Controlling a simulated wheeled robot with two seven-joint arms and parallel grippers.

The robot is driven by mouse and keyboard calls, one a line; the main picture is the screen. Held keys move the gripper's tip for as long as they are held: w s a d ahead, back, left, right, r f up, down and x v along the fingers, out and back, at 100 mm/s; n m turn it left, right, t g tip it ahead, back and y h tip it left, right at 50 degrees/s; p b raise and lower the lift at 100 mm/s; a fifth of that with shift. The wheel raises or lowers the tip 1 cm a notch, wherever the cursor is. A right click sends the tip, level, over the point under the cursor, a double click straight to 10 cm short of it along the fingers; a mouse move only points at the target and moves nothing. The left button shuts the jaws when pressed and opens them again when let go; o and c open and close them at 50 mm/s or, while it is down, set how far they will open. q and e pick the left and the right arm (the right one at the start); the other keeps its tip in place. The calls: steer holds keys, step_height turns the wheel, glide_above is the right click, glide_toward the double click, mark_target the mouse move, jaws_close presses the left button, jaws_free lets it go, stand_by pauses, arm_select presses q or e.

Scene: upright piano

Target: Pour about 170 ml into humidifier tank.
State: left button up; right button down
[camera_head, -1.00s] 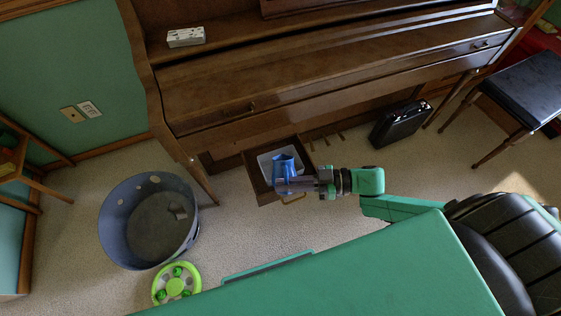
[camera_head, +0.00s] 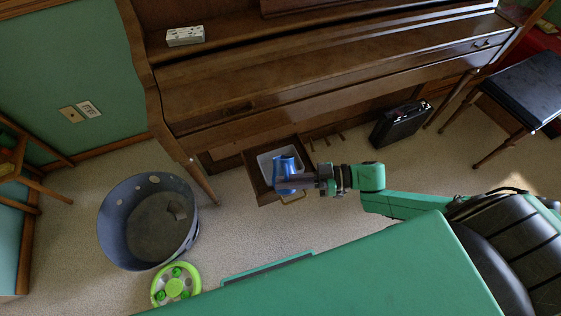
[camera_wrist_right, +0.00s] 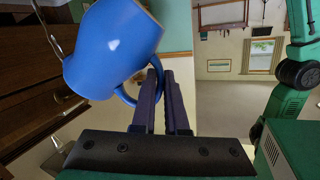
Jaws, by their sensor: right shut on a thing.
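A blue jug (camera_head: 285,170) is over the open drawer under the piano. In the right wrist view the jug (camera_wrist_right: 112,48) is tilted, with its handle between the fingers of my right gripper (camera_wrist_right: 160,85). My right gripper (camera_head: 308,180) is shut on the handle. The white humidifier tank (camera_head: 265,160) sits inside the wooden drawer, partly hidden behind the jug. Whether liquid is flowing cannot be seen. My left gripper is not in view.
The drawer (camera_head: 252,178) stands open below the upright piano (camera_head: 300,70). A large grey-blue bin (camera_head: 112,222) and a green wheel-shaped toy (camera_head: 175,288) are on the carpet at left. A black case (camera_head: 400,124) and a dark bench (camera_head: 530,88) are at right.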

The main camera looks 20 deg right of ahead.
mark_target(284, 167)
steer(key=shift+w+d+m+g+b, duration=0.1)
steer(key=shift+w+m+g+b, duration=0.2)
steer(key=shift+w+m+b, duration=0.45)
stand_by(0.9)
steer(key=shift+w+d+f+m+b, duration=0.1)
steer(key=shift+w+m+b, duration=0.15)
steer(key=shift+m+b, duration=0.75)
steer(key=shift+w+g, duration=0.3)
steer(key=shift+w+d+r+m, duration=0.1)
steer(key=shift+w+r+m, duration=0.1)
steer(key=shift+r+m, duration=0.1)
steer(key=shift+w+r+m, duration=0.3)
steer(key=shift+m, duration=0.05)
stand_by(0.5)
